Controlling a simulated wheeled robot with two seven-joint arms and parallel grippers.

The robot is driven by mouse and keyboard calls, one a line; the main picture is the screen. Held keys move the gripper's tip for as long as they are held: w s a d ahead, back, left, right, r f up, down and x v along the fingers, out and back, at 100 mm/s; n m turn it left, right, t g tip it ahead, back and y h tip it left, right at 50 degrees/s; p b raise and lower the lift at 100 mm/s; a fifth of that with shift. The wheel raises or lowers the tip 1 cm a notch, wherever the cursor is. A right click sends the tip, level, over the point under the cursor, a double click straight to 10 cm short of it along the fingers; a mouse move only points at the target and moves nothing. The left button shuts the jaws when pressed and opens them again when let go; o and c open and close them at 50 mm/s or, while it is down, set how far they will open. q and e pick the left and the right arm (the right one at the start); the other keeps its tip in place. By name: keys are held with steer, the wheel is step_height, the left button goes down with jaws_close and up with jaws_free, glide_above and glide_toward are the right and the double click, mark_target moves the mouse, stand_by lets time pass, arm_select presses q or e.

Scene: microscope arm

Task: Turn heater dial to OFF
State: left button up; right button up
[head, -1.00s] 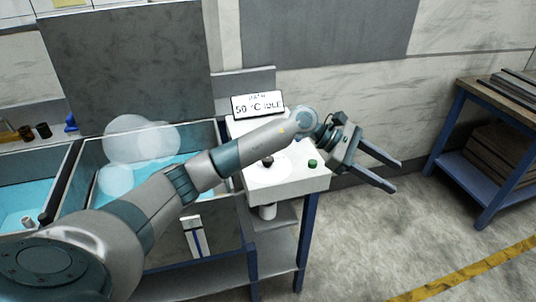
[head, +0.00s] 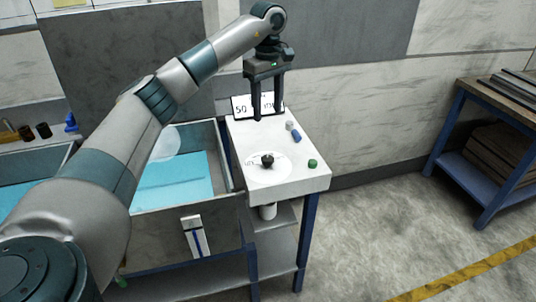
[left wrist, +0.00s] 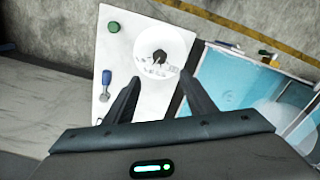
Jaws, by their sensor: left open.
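The heater dial (head: 267,161) is a black knob on a white round scale plate, on top of the white control box (head: 300,180). Its printed marks are too small to read in the head view. In the left wrist view the dial (left wrist: 160,57) sits beyond the fingertips, a little above the gap between them. My left gripper (head: 267,116) is open and empty, fingers pointing down, above the back part of the box, behind the dial and apart from it. It partly hides the display sign (head: 241,109), which shows "50". My right gripper is not in view.
A green button (head: 313,163) and a blue-handled switch (head: 296,136) are on the box top. A water bath (head: 180,182) with blue water adjoins the box on the left. A blue-framed bench (head: 480,150) stands far right, with free floor between.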

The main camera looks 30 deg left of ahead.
arm_select(q)
steer(key=shift+f, duration=0.1)
steer(key=p, duration=0.6)
glide_toward(268, 158)
step_height(268, 158, down, 6)
steer(key=shift+f, duration=1.15)
steer(key=c, duration=1)
